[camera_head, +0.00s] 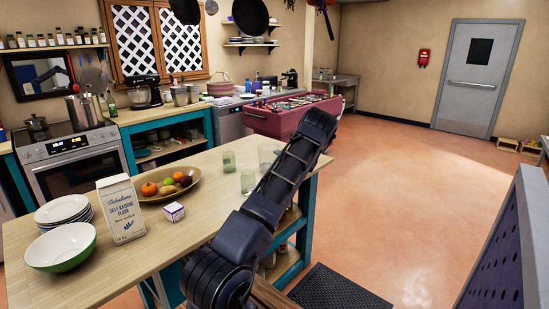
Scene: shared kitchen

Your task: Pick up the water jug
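A clear vessel (267,153) stands on the near wooden counter, partly hidden behind my arm. It may be the water jug, but I cannot make out a handle or spout. Two smaller greenish glasses, one upper left (229,161) and one nearer (247,182), stand to its left. My dark arm rises from the bottom middle across the counter's right end to the upper right. My gripper's fingers do not show, so I see nothing held.
The counter (150,255) also bears a fruit bowl (165,197), a flour carton (121,209), a small box (173,212), stacked plates (63,209) and a green-white bowl (61,246). A red table (282,124) stands behind. Open floor (400,190) lies right; a dark panel (505,245) stands lower right.

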